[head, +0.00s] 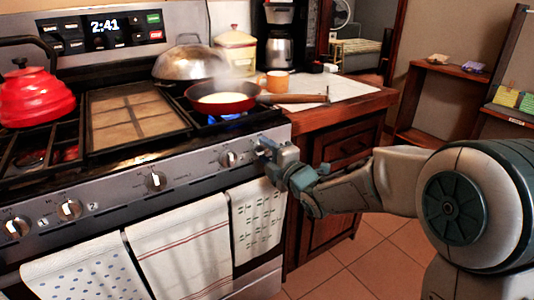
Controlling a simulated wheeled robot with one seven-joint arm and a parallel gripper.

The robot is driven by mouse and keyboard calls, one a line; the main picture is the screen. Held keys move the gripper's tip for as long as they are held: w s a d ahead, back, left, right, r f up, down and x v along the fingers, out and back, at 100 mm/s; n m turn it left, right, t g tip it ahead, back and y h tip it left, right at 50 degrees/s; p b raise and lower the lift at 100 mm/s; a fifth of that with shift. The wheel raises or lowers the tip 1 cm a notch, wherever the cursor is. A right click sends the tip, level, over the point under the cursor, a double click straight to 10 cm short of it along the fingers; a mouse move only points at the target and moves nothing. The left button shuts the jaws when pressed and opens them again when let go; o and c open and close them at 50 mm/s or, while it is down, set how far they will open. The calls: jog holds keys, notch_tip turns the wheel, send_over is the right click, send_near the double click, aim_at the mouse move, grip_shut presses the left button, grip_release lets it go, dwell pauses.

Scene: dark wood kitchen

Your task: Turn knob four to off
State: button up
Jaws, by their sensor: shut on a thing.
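Several knobs line the stove's front panel (110,198). From the left, one knob (15,228) sits near the panel's left end, with others after it: a second (68,210), a third (155,182) and another (228,159). My gripper (267,153) is at the panel's right end, shut on the rightmost knob, which its fingers mostly hide. I cannot read that knob's setting or clearly read the number labels. A blue flame (230,118) burns under a red frying pan (222,100) on the right front burner.
The pan's handle (295,99) reaches right over the wooden counter (320,118). A red kettle (36,95) and a domed metal lid (190,63) stand on the stove. Towels (180,245) hang below the knobs. The floor (375,260) right of the stove is clear.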

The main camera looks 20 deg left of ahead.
jog(key=shift+f+m, duration=0.1)
jog(key=shift+m, duration=0.3)
jog(key=m+b, duration=0.1)
jog(key=m, duration=1.1)
jog(key=shift+m+p, duration=0.35)
jog(key=shift+m, duration=0.05)
jog(key=m+p, duration=0.1)
jog(key=m, duration=0.3)
jog(key=o, duration=1)
jog(key=shift+c, duration=0.2)
